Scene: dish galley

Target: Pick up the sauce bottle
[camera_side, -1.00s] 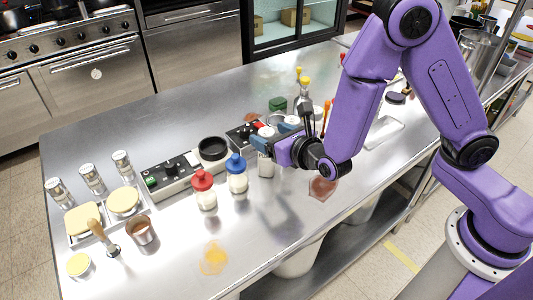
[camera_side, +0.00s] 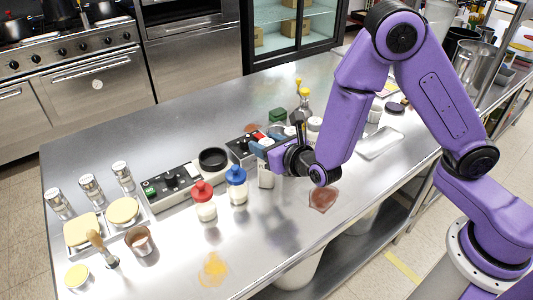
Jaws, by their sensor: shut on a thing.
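A pale bottle (camera_side: 266,179), which I take for the sauce bottle, stands upright on or just above the steel counter, right of a blue-capped bottle (camera_side: 237,186). My gripper (camera_side: 267,155) is at its top, with its blue-tipped fingers around it. A red-capped bottle (camera_side: 204,202) stands farther left. I cannot tell whether the held bottle's base touches the counter.
A control box (camera_side: 170,182) and a black-rimmed round pot (camera_side: 213,160) stand left of the gripper. Yellow-topped bottles (camera_side: 304,105) stand behind it. A reddish patch (camera_side: 322,196) lies to the right. The front counter is mostly clear around an orange spill (camera_side: 213,268).

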